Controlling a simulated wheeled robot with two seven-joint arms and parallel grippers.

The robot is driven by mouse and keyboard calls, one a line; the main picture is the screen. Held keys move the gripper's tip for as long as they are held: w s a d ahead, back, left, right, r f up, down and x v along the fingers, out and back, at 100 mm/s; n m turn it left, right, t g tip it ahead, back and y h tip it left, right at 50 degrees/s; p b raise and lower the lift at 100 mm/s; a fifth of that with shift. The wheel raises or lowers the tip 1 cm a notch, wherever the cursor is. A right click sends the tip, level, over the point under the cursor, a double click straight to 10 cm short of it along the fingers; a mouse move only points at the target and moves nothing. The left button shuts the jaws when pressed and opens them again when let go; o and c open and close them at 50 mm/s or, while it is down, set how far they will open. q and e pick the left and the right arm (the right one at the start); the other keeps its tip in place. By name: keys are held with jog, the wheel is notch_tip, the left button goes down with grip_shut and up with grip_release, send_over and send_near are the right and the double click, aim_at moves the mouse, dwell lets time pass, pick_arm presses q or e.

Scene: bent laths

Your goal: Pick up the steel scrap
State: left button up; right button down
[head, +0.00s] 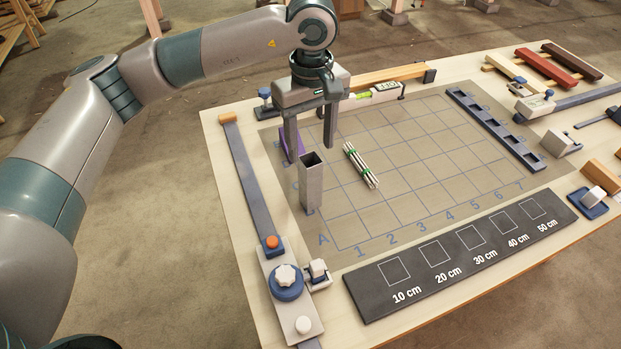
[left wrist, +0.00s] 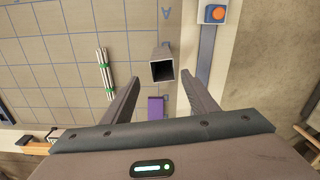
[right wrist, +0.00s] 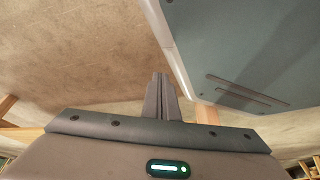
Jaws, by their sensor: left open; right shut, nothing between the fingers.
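The steel scrap, a grey square hollow tube (head: 311,188), stands upright near the left edge of the gridded mat (head: 420,200). Its open top also shows in the left wrist view (left wrist: 162,70). My left gripper (head: 311,154) is open and points down, with its fingertips close to the tube's top. In the left wrist view the tube shows between the fingertips (left wrist: 160,77), and I cannot tell whether they touch it. My right gripper (right wrist: 159,76) is shut and empty, away from the tube, over bare floor in the right wrist view.
A purple block (left wrist: 155,108) lies close to the tube, partly behind my left finger in the head view. A bundle of white sticks (head: 361,166) lies to its right. A long rail (head: 249,180) with an orange button (head: 272,242) runs left. A dark length board (head: 460,253) lies in front.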

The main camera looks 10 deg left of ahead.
aim_at(310, 188)
pick_arm(q)
notch_tip(310, 188, down, 8)
jog(key=shift+r+p, duration=0.1)
jog(key=shift+p, duration=1.1)
pick_arm(e)
jog(key=s+d+g+h, duration=0.1)
jog(key=s+d, duration=0.3)
jog(key=s, duration=0.5)
jog(key=shift+s+f+g, duration=0.35)
jog(key=shift+f+g, duration=0.1)
jog(key=shift+g, duration=0.35)
pick_arm(q)
jog(key=shift+s, duration=0.1)
pick_arm(e)
jog(key=shift+r, duration=0.1)
